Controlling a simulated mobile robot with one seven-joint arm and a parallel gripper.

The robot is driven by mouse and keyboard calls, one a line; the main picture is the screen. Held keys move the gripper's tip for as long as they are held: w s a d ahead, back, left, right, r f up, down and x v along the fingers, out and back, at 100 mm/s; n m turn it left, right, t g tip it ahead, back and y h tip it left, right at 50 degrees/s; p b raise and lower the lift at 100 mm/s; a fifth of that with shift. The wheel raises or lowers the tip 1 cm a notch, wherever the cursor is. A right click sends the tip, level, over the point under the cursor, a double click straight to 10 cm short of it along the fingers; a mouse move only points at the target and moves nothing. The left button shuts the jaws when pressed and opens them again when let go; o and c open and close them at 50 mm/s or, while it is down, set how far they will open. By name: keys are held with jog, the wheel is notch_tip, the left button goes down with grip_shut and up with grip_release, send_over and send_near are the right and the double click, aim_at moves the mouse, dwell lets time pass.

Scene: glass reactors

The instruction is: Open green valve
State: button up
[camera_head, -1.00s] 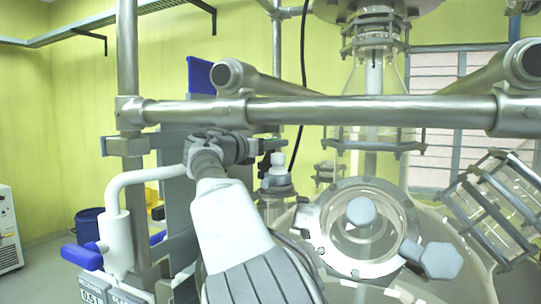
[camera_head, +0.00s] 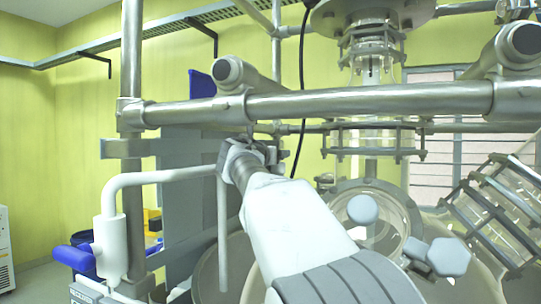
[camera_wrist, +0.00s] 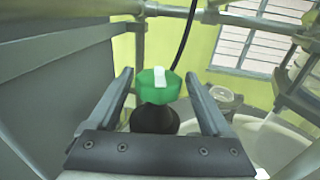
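The green valve (camera_wrist: 157,88) shows in the wrist view as a green knob with a white bar on top, on a black round body (camera_wrist: 154,120). My gripper (camera_wrist: 160,95) is open, with one finger to the left of the valve and one to the right. A gap shows between the knob and each finger. In the head view my gripper (camera_head: 280,150) reaches away behind the horizontal steel bar, and its fingers are mostly hidden. The green valve is hidden there behind my arm and gripper.
A thick horizontal steel bar (camera_head: 330,106) crosses in front. A white bent pipe (camera_head: 150,178) stands at left. A glass reactor flange with a grey knob (camera_head: 362,210) is close to the right of my arm. A grey panel (camera_wrist: 45,85) lies left of my gripper.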

jog(key=h+p, duration=0.1)
jog(key=m+h+p, duration=0.1)
jog(key=m+g+h+p, duration=0.1)
jog(key=shift+a+r, duration=0.2)
jog(key=shift+r, duration=0.05)
jog(key=m+h+p, duration=0.1)
jog(key=h+p, duration=0.1)
jog(key=p, duration=0.1)
jog(key=shift+d+m+g, duration=0.1)
jog(key=shift+m+g, duration=0.2)
jog(key=shift+g, duration=0.1)
jog(key=shift+m+g+h+p, duration=0.35)
jog(key=shift+h+p, duration=0.35)
jog(key=shift+p, duration=0.5)
jog(key=m+g+h+p, duration=0.2)
jog(key=g+h+p, duration=0.1)
jog(key=p, duration=0.6)
jog(key=shift+m, duration=0.35)
jog(key=shift+w+f+h, duration=0.1)
jog(key=shift+f+h, duration=0.15)
jog(key=shift+h, duration=0.05)
jog(key=shift+m+g+h, duration=0.3)
jog(key=shift+m+g, duration=0.05)
jog(key=shift+m, duration=0.15)
jog(key=shift+d+g, duration=0.1)
jog(key=shift+g, duration=0.2)
